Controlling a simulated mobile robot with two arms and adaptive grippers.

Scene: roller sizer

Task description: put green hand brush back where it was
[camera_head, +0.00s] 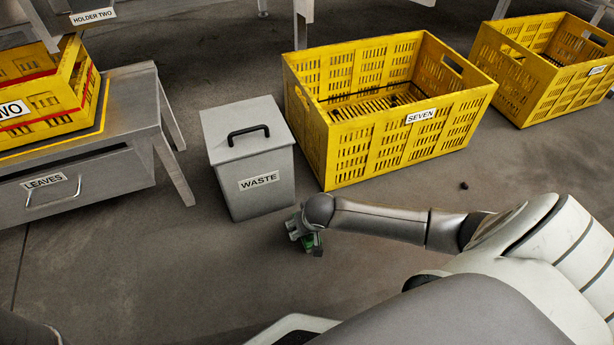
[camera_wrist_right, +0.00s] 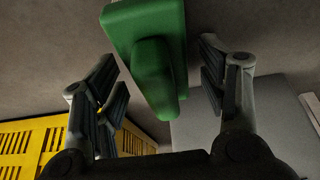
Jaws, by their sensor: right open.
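The green hand brush (camera_wrist_right: 148,45) shows in the right wrist view at the top middle, its rounded handle pointing toward the palm. In the right wrist view my right gripper (camera_wrist_right: 160,65) is open, with one finger on each side of the brush handle; a small gap shows at the right finger. Whether the brush touches the floor is unclear. My left gripper is not in view.
The grey WASTE bin (camera_head: 247,165) stands just behind my right gripper. Yellow crate SEVEN (camera_head: 400,147) is behind the arm, and another yellow crate (camera_head: 545,85) stands at the far right. A metal table with the LEAVES drawer (camera_head: 75,185) is at left. Floor in front is clear.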

